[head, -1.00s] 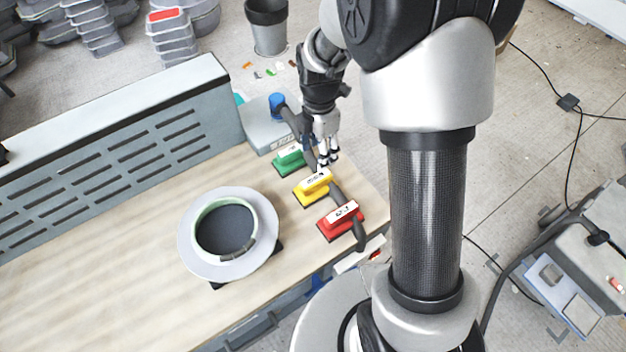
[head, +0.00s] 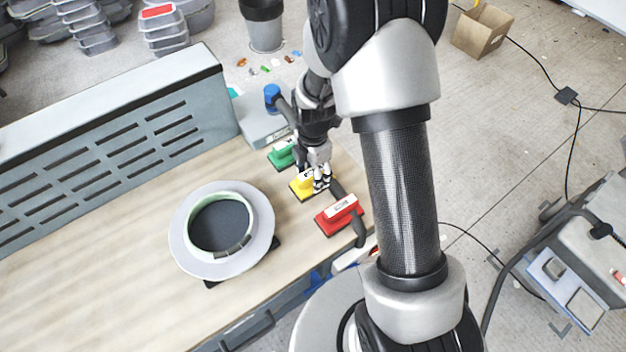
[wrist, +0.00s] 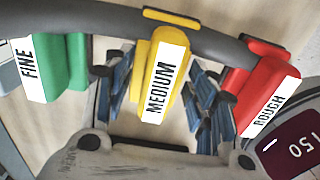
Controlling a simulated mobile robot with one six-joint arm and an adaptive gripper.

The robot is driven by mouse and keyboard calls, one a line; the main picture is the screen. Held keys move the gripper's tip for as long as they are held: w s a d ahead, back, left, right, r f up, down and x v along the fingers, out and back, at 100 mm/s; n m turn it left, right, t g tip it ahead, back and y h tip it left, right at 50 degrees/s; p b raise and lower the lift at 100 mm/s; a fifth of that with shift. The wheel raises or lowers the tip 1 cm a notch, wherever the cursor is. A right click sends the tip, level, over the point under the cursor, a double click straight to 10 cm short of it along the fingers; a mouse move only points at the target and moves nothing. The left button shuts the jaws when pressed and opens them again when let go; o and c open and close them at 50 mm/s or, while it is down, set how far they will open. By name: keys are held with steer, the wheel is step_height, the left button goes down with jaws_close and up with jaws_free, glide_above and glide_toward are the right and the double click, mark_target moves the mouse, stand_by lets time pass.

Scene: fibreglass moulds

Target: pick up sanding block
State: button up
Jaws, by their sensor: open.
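Three sanding blocks stand in a row on the wooden bench. The green block (head: 281,153) reads FINE in the wrist view (wrist: 77,62). The yellow block (head: 301,186) reads MEDIUM in the wrist view (wrist: 146,68). The red block (head: 339,215) reads ROUGH in the wrist view (wrist: 251,72). My gripper (head: 321,181) is open over the yellow block. In the wrist view its blue-padded fingers (wrist: 160,95) show on both sides of the yellow block, apart from it as far as I can tell. My gripper partly hides the yellow block in the head view.
A dark hose (wrist: 210,42) runs along the blocks. A round mould ring (head: 262,222) lies on the bench to the left. A grey box with a blue knob (head: 272,96) stands behind the green block. A grey slotted panel (head: 110,150) lines the bench's back. Bare bench lies at left.

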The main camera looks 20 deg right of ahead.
steer(key=shift+r, duration=0.1)
jaws_close()
stand_by(0.6)
